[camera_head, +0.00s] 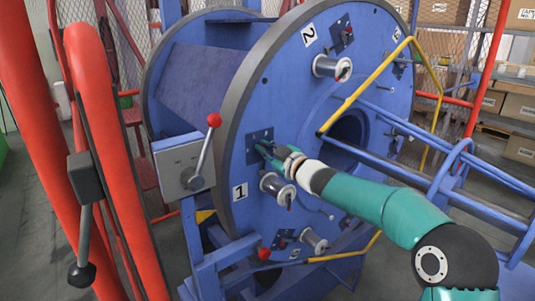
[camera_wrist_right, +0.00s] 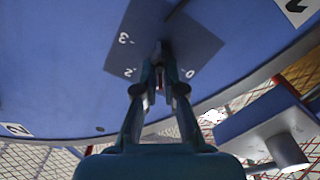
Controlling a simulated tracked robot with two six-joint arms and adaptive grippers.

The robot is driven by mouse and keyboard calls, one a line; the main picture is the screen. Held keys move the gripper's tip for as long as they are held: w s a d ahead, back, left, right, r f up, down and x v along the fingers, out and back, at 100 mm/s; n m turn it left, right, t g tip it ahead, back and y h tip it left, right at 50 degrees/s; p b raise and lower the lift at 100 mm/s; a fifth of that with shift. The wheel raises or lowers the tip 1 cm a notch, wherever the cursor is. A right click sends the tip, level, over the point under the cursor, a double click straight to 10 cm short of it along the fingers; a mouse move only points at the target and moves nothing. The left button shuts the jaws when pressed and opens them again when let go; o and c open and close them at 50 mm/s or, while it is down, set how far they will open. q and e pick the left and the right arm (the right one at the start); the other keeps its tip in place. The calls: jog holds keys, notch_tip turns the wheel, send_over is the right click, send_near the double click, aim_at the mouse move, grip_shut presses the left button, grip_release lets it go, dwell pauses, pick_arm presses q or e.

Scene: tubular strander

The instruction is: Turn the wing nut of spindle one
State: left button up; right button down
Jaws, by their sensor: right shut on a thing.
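The blue spindle disc (camera_head: 285,95) stands upright, with a white label "1" (camera_head: 240,191) on its face. Above that label is a dark plate (camera_head: 257,136); in the right wrist view this plate (camera_wrist_right: 197,45) carries scale figures. My right gripper (camera_head: 264,149) reaches in from the right, its fingertips at the plate. In the right wrist view the right gripper (camera_wrist_right: 160,70) is shut on a small dark part at the plate, the wing nut (camera_wrist_right: 160,48), mostly hidden between the fingers. My left gripper is not in view.
A silver spindle end (camera_head: 275,186) sits just below my right gripper. A grey box with a red-knobbed lever (camera_head: 205,147) stands left of the disc. A yellow bar (camera_head: 370,83) and blue rails (camera_head: 400,178) lie at the right. Red posts (camera_head: 105,150) stand at the left.

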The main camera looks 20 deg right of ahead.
jog(key=n+b, duration=0.1)
jog(key=n, duration=0.1)
jog(key=f+n+b, duration=0.1)
jog(key=n, duration=0.2)
jog(key=shift+a+f+n+b, duration=0.1)
jog(key=shift+n+b, duration=0.2)
jog(key=shift+b, duration=0.05)
jog(key=n, duration=0.1)
jog(key=n+b, duration=0.1)
jog(key=n, duration=0.1)
jog(key=n+b, duration=0.1)
jog(key=n, duration=0.1)
jog(key=shift+a+f, duration=0.15)
jog(key=shift+f, duration=0.15)
jog(key=shift+n, duration=0.4)
jog(key=c, duration=1.3)
grip_release()
jog(key=shift+s, duration=0.1)
jog(key=shift+r, duration=0.2)
jog(key=shift+r, duration=0.1)
jog(key=v, duration=1.2)
